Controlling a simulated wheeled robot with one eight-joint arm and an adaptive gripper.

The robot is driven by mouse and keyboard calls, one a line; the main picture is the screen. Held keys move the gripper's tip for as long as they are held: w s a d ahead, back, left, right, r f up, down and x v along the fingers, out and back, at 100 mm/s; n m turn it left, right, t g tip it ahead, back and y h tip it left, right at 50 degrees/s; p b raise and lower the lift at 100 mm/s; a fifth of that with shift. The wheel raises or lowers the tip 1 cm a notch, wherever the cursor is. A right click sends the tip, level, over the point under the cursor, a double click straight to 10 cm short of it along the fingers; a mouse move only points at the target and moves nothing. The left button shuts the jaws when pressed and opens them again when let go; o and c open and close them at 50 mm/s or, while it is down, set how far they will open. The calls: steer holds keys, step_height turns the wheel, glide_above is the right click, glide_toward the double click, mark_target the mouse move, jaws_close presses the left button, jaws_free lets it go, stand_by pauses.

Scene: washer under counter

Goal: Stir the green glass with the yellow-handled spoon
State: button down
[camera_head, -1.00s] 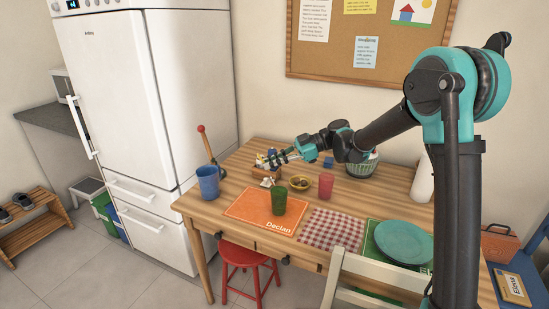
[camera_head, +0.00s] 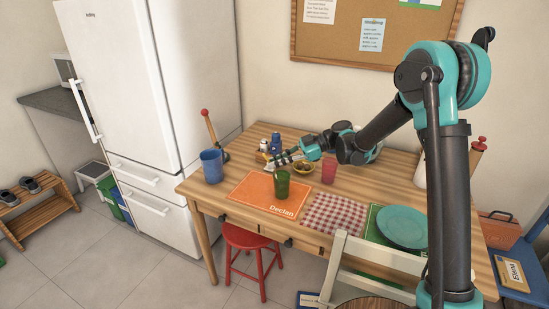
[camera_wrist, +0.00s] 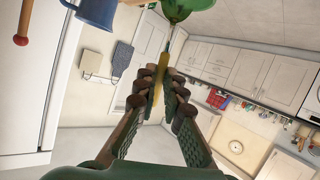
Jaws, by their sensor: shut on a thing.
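The green glass (camera_head: 282,184) stands upright on the orange placemat (camera_head: 250,196) marked "Declan". My gripper (camera_head: 276,160) is just behind and above it in the head view. In the wrist view my gripper (camera_wrist: 163,88) is shut on the yellow handle of the spoon (camera_wrist: 157,82). The spoon's thin shaft runs up toward the green glass (camera_wrist: 188,8) at the top edge of that view. The spoon's tip is not clearly seen, so I cannot tell whether it is inside the glass. In the head view the spoon is too small to make out.
A blue mug (camera_head: 211,166) stands left of the placemat, with a red-knobbed wooden stick (camera_head: 209,127) behind it. A brown bowl (camera_head: 304,168), a pink cup (camera_head: 329,171) and a blue shaker (camera_head: 275,142) are close to my gripper. A teal plate (camera_head: 403,227) lies at the right.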

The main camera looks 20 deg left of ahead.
steer(key=shift+w+d+f, duration=0.2)
steer(key=shift+w+f, duration=0.1)
steer(key=shift+f, duration=0.5)
steer(key=shift+w+d+f, duration=0.2)
steer(key=shift+w+f, duration=0.05)
steer(key=shift+f, duration=0.6)
steer(key=shift+w+d+f, duration=0.2)
steer(key=shift+w+f, duration=0.1)
steer(key=shift+f, duration=0.5)
steer(key=shift+a, duration=0.1)
steer(key=shift+a, duration=0.2)
steer(key=shift+d, duration=0.3)
